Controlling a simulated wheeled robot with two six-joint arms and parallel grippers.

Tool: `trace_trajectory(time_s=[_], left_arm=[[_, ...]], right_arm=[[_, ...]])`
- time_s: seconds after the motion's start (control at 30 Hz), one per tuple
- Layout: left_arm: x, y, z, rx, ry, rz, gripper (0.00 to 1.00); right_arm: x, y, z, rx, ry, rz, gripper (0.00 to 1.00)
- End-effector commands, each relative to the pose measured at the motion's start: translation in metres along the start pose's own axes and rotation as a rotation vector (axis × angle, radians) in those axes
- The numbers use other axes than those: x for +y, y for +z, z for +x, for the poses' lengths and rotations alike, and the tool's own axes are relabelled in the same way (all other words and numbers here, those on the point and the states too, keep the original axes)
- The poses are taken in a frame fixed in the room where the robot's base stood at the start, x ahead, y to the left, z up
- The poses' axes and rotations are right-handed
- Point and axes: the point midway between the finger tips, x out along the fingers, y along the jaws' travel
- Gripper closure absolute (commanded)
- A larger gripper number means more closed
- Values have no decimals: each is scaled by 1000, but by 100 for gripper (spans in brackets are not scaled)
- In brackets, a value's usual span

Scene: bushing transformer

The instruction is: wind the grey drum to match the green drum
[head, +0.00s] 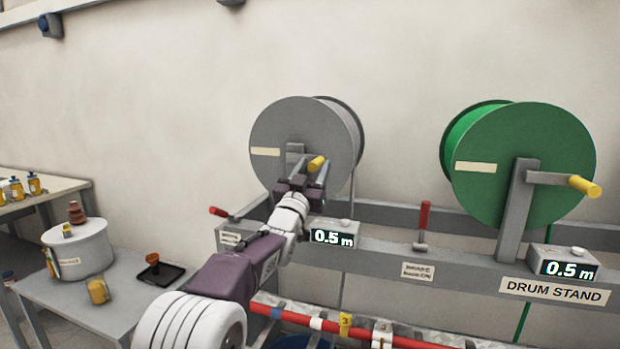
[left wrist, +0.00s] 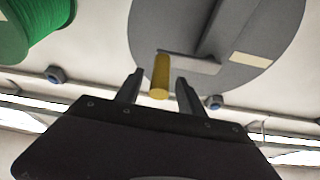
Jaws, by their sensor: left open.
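The grey drum (head: 290,125) is mounted on the drum stand (head: 470,275), with a yellow crank handle (head: 317,163) at its front. The green drum (head: 540,150) is on the right of the stand with its own yellow handle (head: 584,186). The counters under the grey drum (head: 333,238) and under the green drum (head: 569,268) both read 0.5 m. My left gripper (head: 312,170) is open at the grey drum's handle. In the left wrist view the handle (left wrist: 160,78) stands between the spread fingers, apart from both. My right gripper is not in view.
A red brake lever (head: 424,220) stands upright between the drums; another red-tipped lever (head: 219,212) leans left. A side table (head: 95,310) at left holds a white pot (head: 80,250), a jar (head: 98,290) and a black tray (head: 160,272). A banded bar (head: 320,322) runs along the front.

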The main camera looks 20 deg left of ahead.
Motion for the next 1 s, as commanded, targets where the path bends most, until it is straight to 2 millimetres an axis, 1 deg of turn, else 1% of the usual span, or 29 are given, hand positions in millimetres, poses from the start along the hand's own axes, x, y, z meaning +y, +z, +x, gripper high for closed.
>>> trace_trajectory(time_s=[0.03, 0.2, 0.3, 0.4, 0.53, 0.9, 0.97, 1.0], left_arm=[[0, 3, -10, -1, -1, 0, 54], [0, 3, -43, -1, -1, 0, 54], [0, 3, -61, -1, -1, 0, 54], [0, 2, -73, -1, -1, 0, 54], [0, 1, -80, -1, -1, 0, 54], [1, 1, -79, -2, 1, -1, 54], [9, -4, -79, 7, 16, -6, 54], [20, 4, -86, -16, 32, -17, 54]], right_arm=[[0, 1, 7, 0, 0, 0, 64], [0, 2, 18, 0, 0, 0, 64], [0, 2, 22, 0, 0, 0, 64], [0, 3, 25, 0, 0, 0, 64], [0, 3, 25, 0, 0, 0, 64], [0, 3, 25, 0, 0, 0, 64], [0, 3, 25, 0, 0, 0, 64], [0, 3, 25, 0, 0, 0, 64]])
